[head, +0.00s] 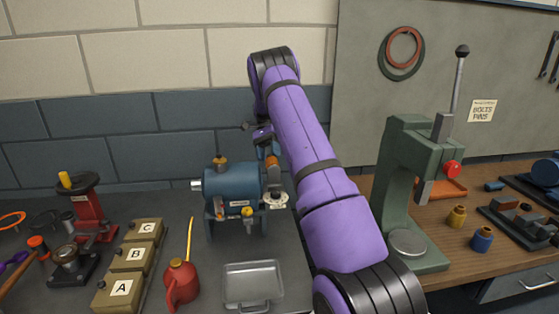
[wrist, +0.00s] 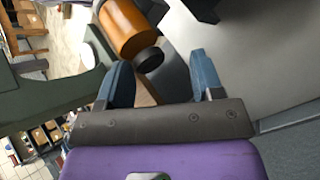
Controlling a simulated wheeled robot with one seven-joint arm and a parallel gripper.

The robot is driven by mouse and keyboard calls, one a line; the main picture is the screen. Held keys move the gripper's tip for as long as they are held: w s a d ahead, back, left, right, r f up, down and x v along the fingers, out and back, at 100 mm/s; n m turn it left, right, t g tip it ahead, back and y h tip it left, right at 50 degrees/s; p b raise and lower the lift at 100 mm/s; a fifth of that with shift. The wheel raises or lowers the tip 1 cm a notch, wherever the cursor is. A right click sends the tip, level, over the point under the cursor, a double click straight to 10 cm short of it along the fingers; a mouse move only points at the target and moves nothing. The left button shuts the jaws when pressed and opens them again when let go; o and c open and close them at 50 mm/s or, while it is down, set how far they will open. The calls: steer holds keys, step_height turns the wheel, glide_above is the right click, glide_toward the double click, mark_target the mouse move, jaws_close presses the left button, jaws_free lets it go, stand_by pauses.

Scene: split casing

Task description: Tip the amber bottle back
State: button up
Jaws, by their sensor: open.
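The amber bottle (wrist: 124,27) is an orange-brown cylinder with a black cap (wrist: 149,59). In the wrist view it lies slantwise at the top, its cap end toward my gripper. In the head view a small orange part of it (head: 272,161) shows beside the blue casing, partly hidden by my arm. My gripper (wrist: 162,72) is open, with its two blue fingers apart and nothing held between them. The bottle's cap is just beyond the fingertips. In the head view my gripper (head: 264,137) is small and mostly hidden near the casing's top right.
The blue casing (head: 230,186) stands on the grey bench, with a pale disc (head: 276,201) at its right. A green press (head: 395,180) stands right of my arm. A metal tray (head: 252,283), red oil can (head: 181,282) and lettered blocks (head: 133,257) are in front.

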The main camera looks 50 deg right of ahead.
steer(key=r, duration=0.2)
steer(key=shift+w+d+r, duration=0.2)
steer(key=shift+w+r, duration=0.05)
steer(key=shift+r, duration=0.05)
steer(key=s+a, duration=0.2)
steer(key=s, duration=0.2)
steer(key=s+a+r, duration=0.1)
steer(key=s+a, duration=0.2)
steer(key=s, duration=0.2)
steer(key=s+a, duration=0.3)
steer(key=s, duration=0.1)
steer(key=shift+s+a+r, duration=0.2)
steer(key=shift+s+r, duration=0.1)
steer(key=shift+s, duration=0.05)
steer(key=shift+c, duration=0.8)
steer(key=shift+o, duration=0.8)
steer(key=shift+s, duration=0.4)
steer(key=w+r, duration=0.3)
steer(key=r, duration=1)
steer(key=shift+w+d, duration=0.25)
steer(key=shift+d, duration=0.2)
